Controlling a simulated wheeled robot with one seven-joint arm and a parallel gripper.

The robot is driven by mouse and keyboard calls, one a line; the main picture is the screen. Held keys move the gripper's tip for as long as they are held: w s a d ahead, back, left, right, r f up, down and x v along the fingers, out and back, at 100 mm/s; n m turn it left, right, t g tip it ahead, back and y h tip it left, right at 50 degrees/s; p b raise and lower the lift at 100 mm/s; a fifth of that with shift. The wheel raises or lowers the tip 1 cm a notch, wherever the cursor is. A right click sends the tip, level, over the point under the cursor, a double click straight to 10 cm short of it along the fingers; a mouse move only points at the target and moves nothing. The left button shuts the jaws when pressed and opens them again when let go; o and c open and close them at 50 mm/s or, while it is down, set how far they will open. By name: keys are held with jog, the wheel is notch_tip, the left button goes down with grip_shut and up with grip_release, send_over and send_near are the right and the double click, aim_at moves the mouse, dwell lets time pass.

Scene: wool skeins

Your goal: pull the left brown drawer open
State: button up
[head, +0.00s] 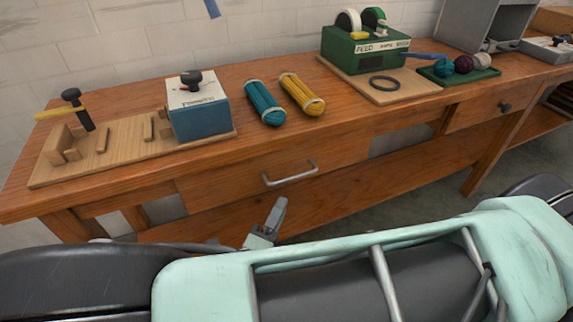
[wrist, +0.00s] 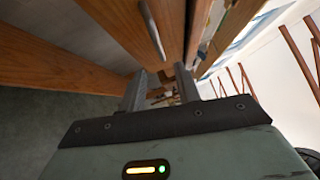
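The left brown drawer (head: 230,187) is set under the front of the wooden bench, and its front looks flush with the bench. Its silver bar handle (head: 290,174) runs across the drawer front. In the wrist view the handle (wrist: 152,30) stands out from the drawer front (wrist: 115,18), beyond my fingertips. My gripper (head: 279,208) is in front of and below the handle in the head view, apart from it. The wrist view shows its two fingers (wrist: 160,74) spread with an empty gap between them.
A second drawer with a dark round knob (head: 504,107) is at the right. On the bench top (head: 235,80) stand a blue box (head: 200,118) on a wooden board, teal (head: 264,102) and yellow (head: 301,93) skeins, and a green feed box (head: 362,46). Floor space lies before the bench.

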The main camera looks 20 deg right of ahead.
aim_at(297, 175)
jog(key=x, duration=1)
jog(key=shift+w+d+b, duration=0.15)
jog(key=shift+d+b, duration=0.05)
jog(key=shift+b, duration=0.1)
grip_shut()
